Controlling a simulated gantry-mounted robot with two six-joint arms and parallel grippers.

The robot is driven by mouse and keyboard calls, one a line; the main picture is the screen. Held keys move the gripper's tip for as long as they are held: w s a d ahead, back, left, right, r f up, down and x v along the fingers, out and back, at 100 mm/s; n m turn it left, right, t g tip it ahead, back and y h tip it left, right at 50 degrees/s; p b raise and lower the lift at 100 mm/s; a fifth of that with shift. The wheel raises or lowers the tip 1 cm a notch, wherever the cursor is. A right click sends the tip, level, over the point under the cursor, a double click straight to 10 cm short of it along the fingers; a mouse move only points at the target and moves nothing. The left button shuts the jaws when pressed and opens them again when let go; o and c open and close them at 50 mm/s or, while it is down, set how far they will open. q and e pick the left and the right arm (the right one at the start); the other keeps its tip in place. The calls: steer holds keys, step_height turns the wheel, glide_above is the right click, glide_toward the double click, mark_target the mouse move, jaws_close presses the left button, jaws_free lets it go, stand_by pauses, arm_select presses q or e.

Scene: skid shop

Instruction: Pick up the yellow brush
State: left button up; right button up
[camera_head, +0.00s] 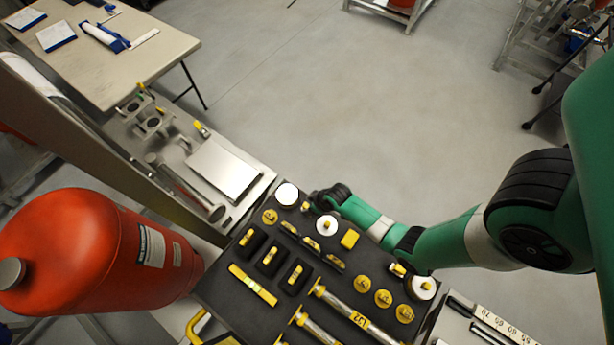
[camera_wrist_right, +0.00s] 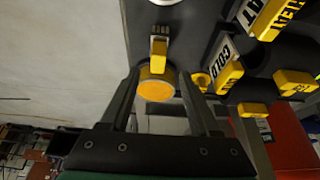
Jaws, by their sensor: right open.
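The yellow brush (camera_wrist_right: 158,84) appears in the right wrist view as a round yellow end with a narrower yellow part beyond it, at the edge of a dark tool tray (camera_wrist_right: 190,22). In the head view a small yellow part of it (camera_head: 305,207) shows at the tray's far edge. My right gripper (camera_wrist_right: 160,76) is open, with its fingers on either side of the brush. I cannot tell whether they touch it. In the head view the right gripper (camera_head: 314,198) reaches the tray's far edge from the right. My left gripper is not in view.
Several yellow-labelled tools fill the tray. The floor (camera_head: 340,90) beyond is clear.

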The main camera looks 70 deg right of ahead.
mark_target(307, 206)
steer(key=b+x, duration=0.2)
steer(key=x, duration=0.1)
steer(key=b+x, duration=0.1)
steer(key=shift+s+d+f, duration=0.15)
steer(key=shift+f, duration=0.5)
jaws_close()
